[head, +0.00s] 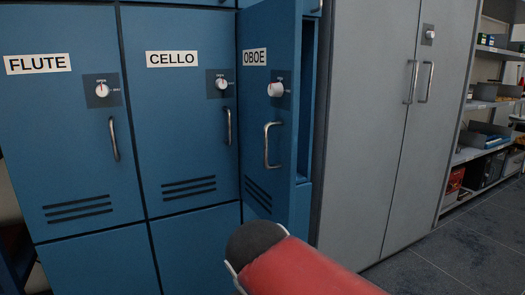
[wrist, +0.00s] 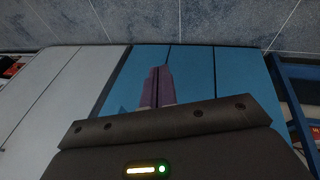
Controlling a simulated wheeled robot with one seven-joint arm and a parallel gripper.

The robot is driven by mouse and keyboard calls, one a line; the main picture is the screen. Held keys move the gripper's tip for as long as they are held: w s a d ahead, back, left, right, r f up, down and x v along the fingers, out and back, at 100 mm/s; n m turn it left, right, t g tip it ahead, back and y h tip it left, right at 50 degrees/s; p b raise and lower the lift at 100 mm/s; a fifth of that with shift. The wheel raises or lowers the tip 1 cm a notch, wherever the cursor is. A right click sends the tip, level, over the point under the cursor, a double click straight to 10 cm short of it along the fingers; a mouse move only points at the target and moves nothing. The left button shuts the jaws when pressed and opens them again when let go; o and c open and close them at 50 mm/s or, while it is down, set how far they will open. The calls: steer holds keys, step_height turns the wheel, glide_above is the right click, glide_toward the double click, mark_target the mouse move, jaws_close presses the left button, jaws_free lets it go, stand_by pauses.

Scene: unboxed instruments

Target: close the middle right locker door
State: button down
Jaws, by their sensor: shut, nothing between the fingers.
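The middle right locker door (head: 255,105), blue and labelled OBOE, stands partly open in the head view. It is hinged on its left, and its right edge is swung out towards me. It has a silver handle (head: 268,146), a round knob (head: 275,90) and vent slots low down. A strip of the locker's inside (head: 306,100) shows to its right. My gripper (wrist: 156,85) is shut and empty in the wrist view, with blue locker fronts beyond it. In the head view my red arm reaches in below the door, and the fingers are not visible. I cannot tell whether they touch anything.
The CELLO door (head: 185,110) and FLUTE door (head: 65,130) to the left are shut. A tall grey cabinet (head: 365,130) stands right of the lockers, shut. Shelves with boxes (head: 485,145) are at the far right. Dark tiled floor (head: 445,260) is clear at lower right.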

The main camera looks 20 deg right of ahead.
steer(key=w+d+r+n+g+h, duration=0.1)
steer(key=w+d+r+h, duration=0.2)
steer(key=w+r+h, duration=0.3)
steer(key=m+g+h+p, duration=0.1)
steer(key=m+g+h, duration=0.1)
steer(key=h, duration=0.7)
glide_toward(287, 144)
steer(key=d, duration=0.6)
steer(key=shift+d, duration=0.3)
steer(key=shift+w+d, duration=0.1)
steer(key=shift+d, duration=0.1)
